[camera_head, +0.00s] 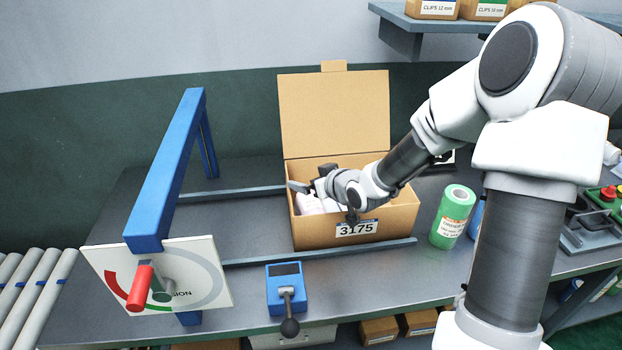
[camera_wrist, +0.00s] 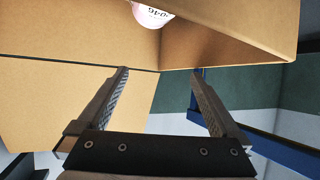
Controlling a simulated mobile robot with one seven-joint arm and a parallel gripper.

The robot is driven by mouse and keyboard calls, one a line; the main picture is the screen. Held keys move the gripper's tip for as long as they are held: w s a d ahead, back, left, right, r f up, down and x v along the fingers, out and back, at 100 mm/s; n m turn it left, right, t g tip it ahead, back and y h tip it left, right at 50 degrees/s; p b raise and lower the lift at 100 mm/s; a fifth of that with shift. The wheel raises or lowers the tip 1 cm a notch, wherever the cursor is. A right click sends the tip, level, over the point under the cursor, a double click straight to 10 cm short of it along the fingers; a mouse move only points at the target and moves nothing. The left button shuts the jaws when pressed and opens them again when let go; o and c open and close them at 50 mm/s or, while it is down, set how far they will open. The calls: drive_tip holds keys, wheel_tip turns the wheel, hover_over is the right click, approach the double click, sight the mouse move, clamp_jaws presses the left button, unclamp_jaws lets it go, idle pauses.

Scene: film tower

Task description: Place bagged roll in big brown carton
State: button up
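The big brown carton (camera_head: 312,236) stands open on the bench with its lid raised at the back. A label reading 3175 is on its front. A pale pinkish-white bundle, which looks like the bagged roll (camera_head: 309,205), lies inside at the left. It also shows in the wrist view at the top edge (camera_wrist: 153,15), with part of a printed label. My gripper (camera_head: 310,187) is at the carton's opening, above the bundle. In the wrist view my gripper (camera_wrist: 160,73) has its fingers wide apart with nothing between them. The carton walls (camera_wrist: 60,35) fill much of that view.
A blue frame (camera_head: 165,170) with a red-handled dial plate (camera_head: 205,275) stands left of the carton. A blue box with a black-knobbed lever (camera_head: 287,292) is in front. A green roll (camera_head: 453,215) stands at right. A shelf (camera_head: 400,22) holds small cartons above.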

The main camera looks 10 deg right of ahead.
drive_tip(key=shift+r, duration=0.1)
drive_tip(key=shift+r+p, duration=0.25)
drive_tip(key=shift+p, duration=0.1)
drive_tip(key=p+v, duration=0.3)
drive_tip(key=v, duration=0.9)
drive_tip(key=shift+f, duration=0.15)
